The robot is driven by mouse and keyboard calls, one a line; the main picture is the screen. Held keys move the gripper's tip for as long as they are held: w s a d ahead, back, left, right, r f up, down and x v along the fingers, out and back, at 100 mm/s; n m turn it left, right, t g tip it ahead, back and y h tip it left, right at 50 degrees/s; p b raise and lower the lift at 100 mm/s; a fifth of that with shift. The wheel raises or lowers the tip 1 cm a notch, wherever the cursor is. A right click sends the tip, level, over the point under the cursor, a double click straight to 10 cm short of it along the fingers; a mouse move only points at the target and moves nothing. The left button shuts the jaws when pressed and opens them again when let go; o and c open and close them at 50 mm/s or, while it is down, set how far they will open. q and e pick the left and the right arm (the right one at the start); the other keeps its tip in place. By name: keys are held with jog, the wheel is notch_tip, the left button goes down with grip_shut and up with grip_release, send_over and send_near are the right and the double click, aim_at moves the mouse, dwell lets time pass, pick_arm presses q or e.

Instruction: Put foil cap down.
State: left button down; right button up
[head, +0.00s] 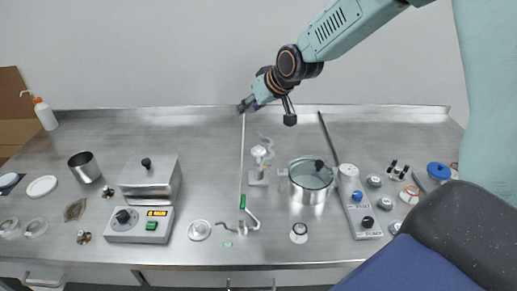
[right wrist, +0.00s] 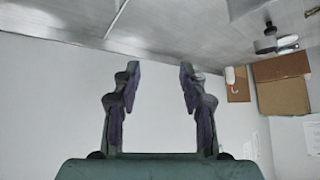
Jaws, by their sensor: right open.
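My right gripper (head: 266,110) hangs above the back of the steel bench, near the wall. In the right wrist view my right gripper (right wrist: 160,70) has its two fingers wide apart, with nothing between them. I cannot pick out the foil cap for certain. Small metallic pieces lie on the bench, one by the hotplate's front left (head: 84,237) and one behind it (head: 108,191), but they are too small to identify. My left gripper is not in view.
A hotplate unit (head: 140,224) stands left of centre, with a steel beaker (head: 84,167) beside it. A lidded glass-and-steel pot (head: 310,182) and a control box (head: 360,212) stand to the right. A thin upright rod (head: 242,160) rises mid-bench.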

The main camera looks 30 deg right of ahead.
aim_at(258, 145)
jog(key=s+d+f+n+g, duration=0.1)
jog(key=s+d+f+g, duration=0.1)
jog(key=s+f+g, duration=0.3)
jog(key=shift+t+h, duration=0.3)
jog(key=shift+t, duration=0.3)
jog(key=shift+a+b+x, duration=0.15)
jog(key=shift+b+x, duration=0.1)
jog(key=shift+x, duration=1.3)
jog(key=shift+a+b+x, duration=0.2)
jog(key=shift+x, duration=1.3)
jog(key=shift+s, duration=0.1)
jog(key=c, duration=0.9)
